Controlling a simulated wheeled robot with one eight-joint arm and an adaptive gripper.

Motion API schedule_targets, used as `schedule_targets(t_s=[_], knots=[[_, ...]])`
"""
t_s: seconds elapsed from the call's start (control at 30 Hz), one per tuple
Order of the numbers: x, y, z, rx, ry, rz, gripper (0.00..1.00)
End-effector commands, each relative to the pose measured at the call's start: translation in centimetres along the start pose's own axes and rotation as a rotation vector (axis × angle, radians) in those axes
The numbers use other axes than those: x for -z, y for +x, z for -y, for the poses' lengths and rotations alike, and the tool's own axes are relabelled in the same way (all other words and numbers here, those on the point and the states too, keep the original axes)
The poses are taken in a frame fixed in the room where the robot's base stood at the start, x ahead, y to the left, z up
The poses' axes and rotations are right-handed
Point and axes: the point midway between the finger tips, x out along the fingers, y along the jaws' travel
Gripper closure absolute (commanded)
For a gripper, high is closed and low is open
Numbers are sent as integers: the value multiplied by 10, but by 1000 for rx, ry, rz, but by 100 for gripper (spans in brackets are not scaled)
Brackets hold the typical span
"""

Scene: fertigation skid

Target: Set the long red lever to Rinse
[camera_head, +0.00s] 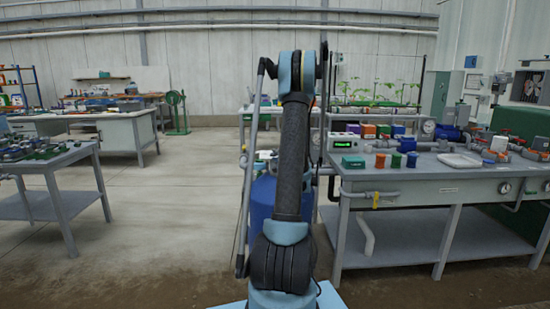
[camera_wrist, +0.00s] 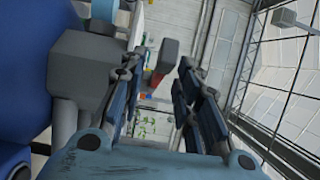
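In the wrist view my gripper (camera_wrist: 160,68) has its two dark blue-grey fingers spread apart. A grey block (camera_wrist: 167,54) with a short red part (camera_wrist: 155,81) below it shows in the gap between them. I cannot tell whether this is the long red lever, how far off it is, or whether a finger touches it. In the head view my own arm stands upright in the middle, and my gripper cannot be made out there. I cannot pick out a long red lever or a Rinse mark in the head view.
A grey workbench (camera_head: 452,186) at the right carries a box with a green display (camera_head: 353,162), coloured containers, a white tray (camera_head: 459,160) and pipework. A blue drum (camera_head: 262,203) stands behind my arm. Another table (camera_head: 52,165) is at the left. Open floor (camera_head: 170,225) lies between.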

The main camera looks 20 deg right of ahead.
Motion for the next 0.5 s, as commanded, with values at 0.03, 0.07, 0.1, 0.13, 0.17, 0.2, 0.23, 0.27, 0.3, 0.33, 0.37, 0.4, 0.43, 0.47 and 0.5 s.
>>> schedule_targets(t_s=[0.03, 0.07, 0.1, 0.13, 0.17, 0.2, 0.23, 0.27, 0.3, 0.33, 0.37, 0.4, 0.43, 0.47, 0.5], knots=[[0, -12, 0, 0, 0, -2, 70], [1, -18, 0, 0, 0, -2, 70], [1, -26, 0, 0, 0, -2, 70], [0, -31, 0, 0, 0, -2, 70], [0, -36, 0, 0, 0, -2, 70], [1, -43, 0, -1, 0, -2, 70], [0, -48, -1, -1, 0, -2, 70], [0, -53, -1, -1, 0, -2, 70], [0, -58, -1, -1, 0, -1, 70], [0, -62, -1, -1, 0, -1, 70], [0, -65, -1, -1, 0, -1, 70], [0, -69, -1, -1, 0, -1, 70], [0, -71, -1, -1, 0, 0, 70], [0, -73, -1, -1, 0, 0, 70], [0, -75, -1, -1, 0, 0, 70]])
